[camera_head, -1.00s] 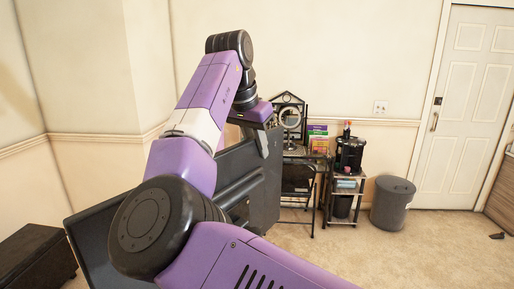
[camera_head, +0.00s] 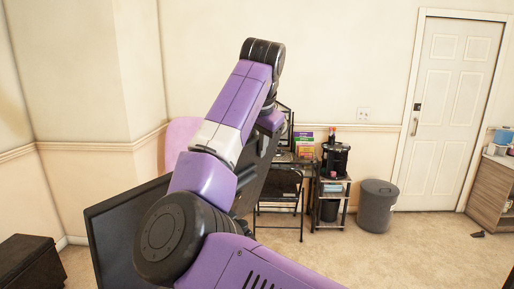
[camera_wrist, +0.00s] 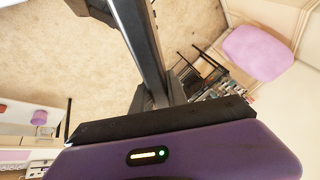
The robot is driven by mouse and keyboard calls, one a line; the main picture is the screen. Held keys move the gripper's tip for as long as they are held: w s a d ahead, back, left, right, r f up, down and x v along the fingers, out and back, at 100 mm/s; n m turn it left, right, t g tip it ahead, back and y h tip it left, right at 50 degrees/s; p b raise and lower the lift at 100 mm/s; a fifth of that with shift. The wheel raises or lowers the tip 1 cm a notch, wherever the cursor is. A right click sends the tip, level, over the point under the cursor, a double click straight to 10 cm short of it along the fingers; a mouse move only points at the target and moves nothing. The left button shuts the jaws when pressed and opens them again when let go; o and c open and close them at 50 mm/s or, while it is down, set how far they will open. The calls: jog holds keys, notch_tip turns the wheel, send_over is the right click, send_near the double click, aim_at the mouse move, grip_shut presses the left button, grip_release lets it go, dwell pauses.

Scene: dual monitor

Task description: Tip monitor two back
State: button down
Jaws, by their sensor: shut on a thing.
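Two dark monitors show in the head view. The nearer one (camera_head: 112,238) stands at lower left, partly hidden behind my arm. The other monitor (camera_head: 252,178) is just right of my arm, leaning in the picture with its top toward the right; much of it is hidden. My gripper (camera_head: 266,140) is at its upper edge, its fingers mostly hidden by my arm. In the wrist view, my gripper (camera_wrist: 152,98) is shut on the edge of this dark panel (camera_wrist: 137,35), which runs up from the fingers. I cannot read its exact tilt.
A folding chair (camera_head: 279,186), a black cart (camera_head: 333,190) and a grey bin (camera_head: 377,206) stand behind to the right. A pink rounded chair back (camera_head: 178,138) is by the wall. A dark box (camera_head: 28,262) is at lower left. Carpet (camera_head: 400,262) is clear at right.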

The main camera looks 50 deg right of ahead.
jog(key=c, duration=1.3)
grip_release()
jog(key=shift+s, duration=0.15)
jog(key=shift+b+v, duration=0.75)
jog(key=shift+v, duration=3.15)
